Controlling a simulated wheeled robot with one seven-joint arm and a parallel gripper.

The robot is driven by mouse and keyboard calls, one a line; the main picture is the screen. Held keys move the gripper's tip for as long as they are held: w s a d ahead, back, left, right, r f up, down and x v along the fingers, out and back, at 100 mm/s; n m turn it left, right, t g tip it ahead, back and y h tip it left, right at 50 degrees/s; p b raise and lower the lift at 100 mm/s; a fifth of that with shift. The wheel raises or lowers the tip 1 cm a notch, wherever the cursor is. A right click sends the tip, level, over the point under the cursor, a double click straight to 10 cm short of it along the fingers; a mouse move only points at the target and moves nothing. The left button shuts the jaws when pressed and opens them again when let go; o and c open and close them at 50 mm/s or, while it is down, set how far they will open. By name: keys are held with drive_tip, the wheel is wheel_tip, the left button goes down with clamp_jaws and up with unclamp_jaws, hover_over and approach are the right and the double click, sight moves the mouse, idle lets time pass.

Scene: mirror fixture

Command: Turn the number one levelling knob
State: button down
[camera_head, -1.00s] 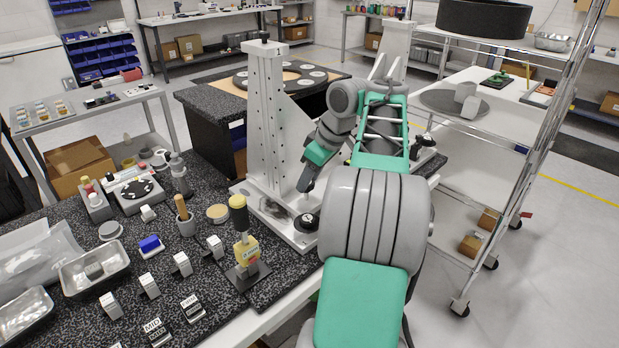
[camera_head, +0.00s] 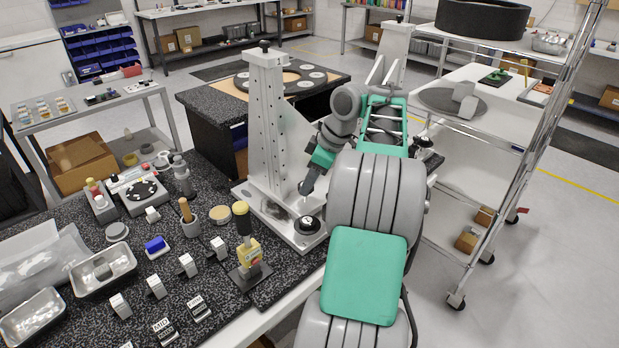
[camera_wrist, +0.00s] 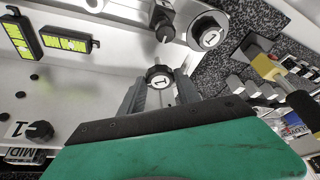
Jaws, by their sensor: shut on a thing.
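In the wrist view, a small dark knob with a white cap marked 1 (camera_wrist: 159,77) sits between the two grey fingers of my gripper (camera_wrist: 160,92). The fingers are shut on its sides. A larger black knob, also with a white cap marked 1 (camera_wrist: 208,34), stands apart beyond it to the upper right. In the head view, my gripper (camera_head: 305,190) is low at the base plate of the upright metal fixture (camera_head: 268,130). The larger black knob (camera_head: 307,225) shows just in front of it. The held knob is hard to make out there.
In the wrist view, another dark knob (camera_wrist: 163,20) stands beyond the held one, and a black knob (camera_wrist: 40,130) sits beside a printed 1. Two bubble levels (camera_wrist: 65,42) lie at upper left.

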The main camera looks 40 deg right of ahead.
drive_tip(key=c, duration=0.9)
unclamp_jaws()
drive_tip(key=shift+o, duration=0.2)
drive_tip(key=p+v, duration=0.4)
drive_tip(key=v, duration=0.3)
drive_tip(key=shift+r, duration=0.4)
drive_tip(key=shift+s+d, duration=0.1)
drive_tip(key=shift+s, duration=0.05)
